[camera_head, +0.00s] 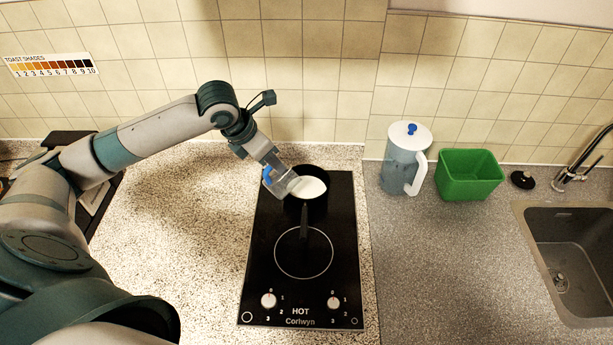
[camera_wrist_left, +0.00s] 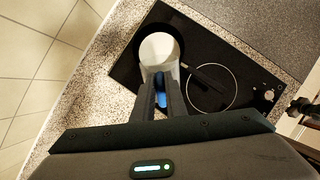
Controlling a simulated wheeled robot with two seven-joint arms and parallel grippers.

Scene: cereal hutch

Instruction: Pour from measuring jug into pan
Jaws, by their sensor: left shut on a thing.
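The measuring jug (camera_head: 281,184) is clear with a blue handle (camera_head: 267,174). My left gripper (camera_head: 269,168) is shut on that handle and holds the jug tilted, its mouth at the left rim of the pan. The dark pan (camera_head: 307,213) stands on the rear ring of the hob, with white contents showing inside. Its handle points toward the front. In the left wrist view, my fingers (camera_wrist_left: 161,96) close on the blue handle (camera_wrist_left: 160,84); I cannot tell how much is left in the jug.
A lidded clear pitcher (camera_head: 398,165) and a green tub (camera_head: 468,176) stand to the right, beside a black plug (camera_head: 522,180) and a sink (camera_head: 570,250). Speckled counter (camera_head: 180,240) left of the hob is free.

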